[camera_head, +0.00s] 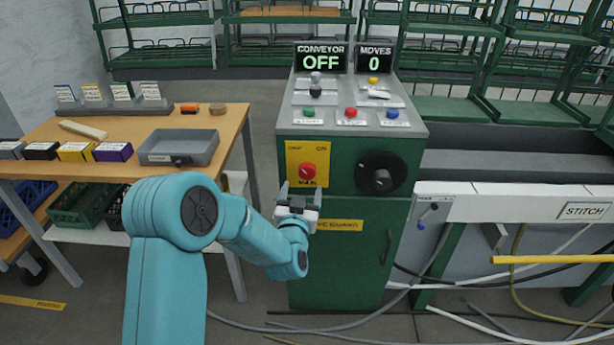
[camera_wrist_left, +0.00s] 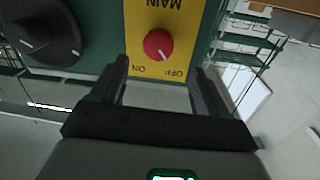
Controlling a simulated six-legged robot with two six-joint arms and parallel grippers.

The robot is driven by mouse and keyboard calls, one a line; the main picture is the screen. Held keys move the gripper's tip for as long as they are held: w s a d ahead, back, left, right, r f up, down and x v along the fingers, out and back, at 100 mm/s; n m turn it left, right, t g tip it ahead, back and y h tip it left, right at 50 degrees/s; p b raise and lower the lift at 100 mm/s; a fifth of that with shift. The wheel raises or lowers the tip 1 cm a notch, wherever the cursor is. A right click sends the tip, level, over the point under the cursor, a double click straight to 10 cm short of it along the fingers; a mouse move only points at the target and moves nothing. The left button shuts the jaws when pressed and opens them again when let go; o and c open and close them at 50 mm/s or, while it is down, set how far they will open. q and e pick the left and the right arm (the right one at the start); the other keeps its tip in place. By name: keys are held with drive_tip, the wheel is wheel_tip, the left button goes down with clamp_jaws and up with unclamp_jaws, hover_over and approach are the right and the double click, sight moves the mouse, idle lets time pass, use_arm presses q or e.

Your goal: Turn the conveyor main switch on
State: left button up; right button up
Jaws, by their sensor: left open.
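The conveyor main switch (camera_head: 307,172) is a red round knob on a yellow plate (camera_head: 294,158) on the front of the green control cabinet (camera_head: 300,268). Its plate carries OFF and ON labels. The display (camera_head: 320,62) reads CONVEYOR OFF. My left gripper (camera_head: 299,194) is open and empty, just below and in front of the knob. In the left wrist view, the red knob (camera_wrist_left: 158,45) lies beyond and between the two open fingers (camera_wrist_left: 158,80), apart from them. The view there is upside down. My right gripper is not in view.
A large black dial (camera_head: 381,173) sits right of the switch. Coloured buttons (camera_head: 350,113) and levers sit on the cabinet top. A wooden table (camera_head: 232,122) with a grey tray (camera_head: 180,148) stands left. Cables (camera_head: 380,310) cross the floor; a white rail (camera_head: 520,198) is at right.

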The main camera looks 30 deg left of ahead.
sight(307, 173)
use_arm(q)
drive_tip(key=x, duration=0.7)
drive_tip(key=shift+d, duration=0.1)
drive_tip(key=shift+c, duration=0.2)
drive_tip(key=c, duration=1)
